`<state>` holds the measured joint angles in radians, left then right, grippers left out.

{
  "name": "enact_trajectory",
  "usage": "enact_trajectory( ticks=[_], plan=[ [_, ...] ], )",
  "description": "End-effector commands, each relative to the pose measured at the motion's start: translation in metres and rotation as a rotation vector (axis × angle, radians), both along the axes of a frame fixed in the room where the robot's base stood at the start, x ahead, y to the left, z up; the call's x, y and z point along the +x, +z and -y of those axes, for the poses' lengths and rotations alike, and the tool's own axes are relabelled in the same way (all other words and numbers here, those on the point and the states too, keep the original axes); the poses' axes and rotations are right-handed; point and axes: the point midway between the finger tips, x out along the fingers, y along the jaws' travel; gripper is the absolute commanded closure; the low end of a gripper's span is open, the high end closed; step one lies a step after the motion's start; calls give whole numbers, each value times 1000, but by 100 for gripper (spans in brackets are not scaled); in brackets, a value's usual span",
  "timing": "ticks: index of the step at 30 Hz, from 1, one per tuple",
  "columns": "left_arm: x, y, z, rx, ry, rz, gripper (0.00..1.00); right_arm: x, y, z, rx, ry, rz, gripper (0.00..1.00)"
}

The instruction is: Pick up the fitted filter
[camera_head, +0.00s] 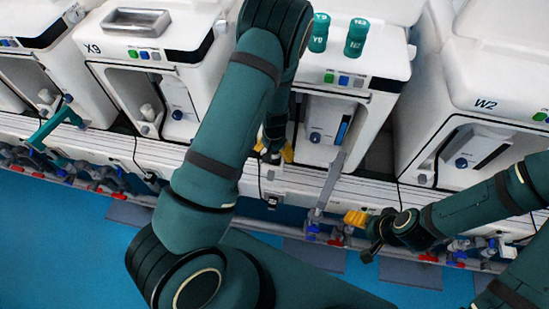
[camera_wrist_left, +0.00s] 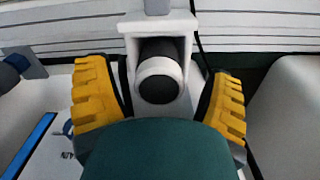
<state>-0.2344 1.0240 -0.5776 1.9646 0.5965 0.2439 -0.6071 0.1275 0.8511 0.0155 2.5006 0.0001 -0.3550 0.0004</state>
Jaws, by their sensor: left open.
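In the left wrist view, a short dark cylinder with a white rim (camera_wrist_left: 158,80), which looks like the fitted filter, sits in a white bracket (camera_wrist_left: 128,32). The yellow fingers of my left gripper (camera_wrist_left: 160,100) are apart, one on each side of it, with visible gaps. A dark teal rounded shape covers the lower middle of that view. In the head view my left gripper (camera_head: 273,155) is at the front of the middle machine (camera_head: 385,68), and I cannot make out the filter there. My right gripper (camera_head: 357,218) hangs in front of the bench; its finger gap is unclear.
Two teal containers (camera_head: 356,37) stand on the middle machine. Machine W2 (camera_head: 472,85) is at the right and machine X9 (camera_head: 95,48) at the left. Pipes with red and blue valves (camera_head: 105,180) run along the bench front. The blue floor (camera_head: 60,250) is open at lower left.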

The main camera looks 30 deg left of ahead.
Motion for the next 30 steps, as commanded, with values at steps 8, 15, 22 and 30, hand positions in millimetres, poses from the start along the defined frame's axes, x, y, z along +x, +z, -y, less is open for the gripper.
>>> enact_trajectory(
  ticks=[8,15,22,30],
  plan=[
    [0,-10,1,-1,0,1,18,1,-3,0,0,-1,2,20],
    [0,-10,1,-1,0,1,85,1,-3,0,0,-1,2,20],
    [0,-10,1,-1,0,1,94,1,-3,0,0,-1,2,20],
    [-3,-1,1,-1,0,1,94,0,2,0,0,0,0,20]
  ],
)
